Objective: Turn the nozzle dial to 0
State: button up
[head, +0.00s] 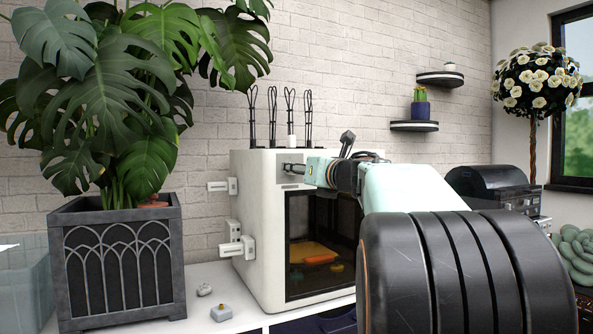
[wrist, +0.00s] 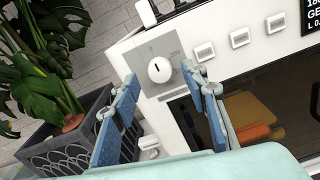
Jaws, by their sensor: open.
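The nozzle dial (wrist: 160,70) is a round white knob with a short dark pointer mark, on a grey plate (wrist: 150,50) at the upper left of the white printer's front. The scale around it is too small to read. My gripper (wrist: 164,86) is open in the wrist view, one blue finger on each side of the dial's line, with nothing between them. Whether the right finger touches the plate I cannot tell. In the head view my gripper (head: 296,168) is at the top front of the printer (head: 262,200), and the dial is hidden there.
Several white buttons (wrist: 205,52) and a dark display (wrist: 310,15) sit right of the dial. A large potted plant (head: 118,255) stands left of the printer. Thin black tools stand on the printer's top.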

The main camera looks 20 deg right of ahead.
jog(key=s, duration=0.9)
jog(key=shift+s+d, duration=0.15)
jog(key=shift+s, duration=0.2)
